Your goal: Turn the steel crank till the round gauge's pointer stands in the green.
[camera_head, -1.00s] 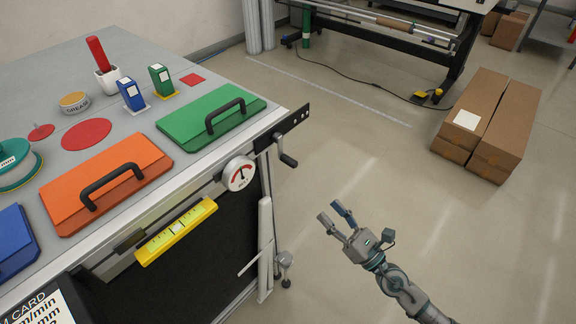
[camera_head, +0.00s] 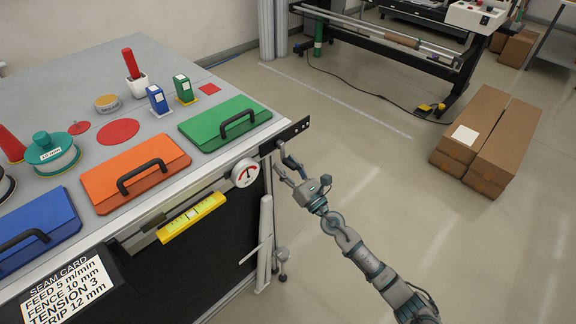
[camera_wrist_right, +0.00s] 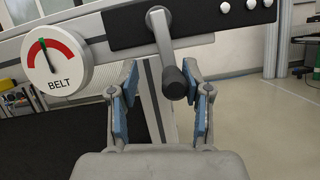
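The steel crank (camera_wrist_right: 163,42) hangs from a black plate at the table's corner, its dark handle (camera_wrist_right: 174,84) pointing toward the wrist camera. In the head view the crank (camera_head: 281,149) is partly hidden by my right gripper (camera_head: 287,173). In the right wrist view my right gripper (camera_wrist_right: 164,100) is open, with blue-padded fingers on either side of the handle and gaps visible; I cannot tell their depth. The round gauge (camera_wrist_right: 57,68), marked BELT, has a red arc with a small green part. Its pointer leans up and left, near the green. My left gripper is out of view.
The grey table (camera_head: 75,75) carries green (camera_head: 225,122), orange (camera_head: 130,170) and blue (camera_head: 38,225) lidded boxes. A yellow level (camera_head: 192,218) is on its front side, left of the gauge. Cardboard boxes (camera_head: 490,140) stand on the floor at right. The floor between is clear.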

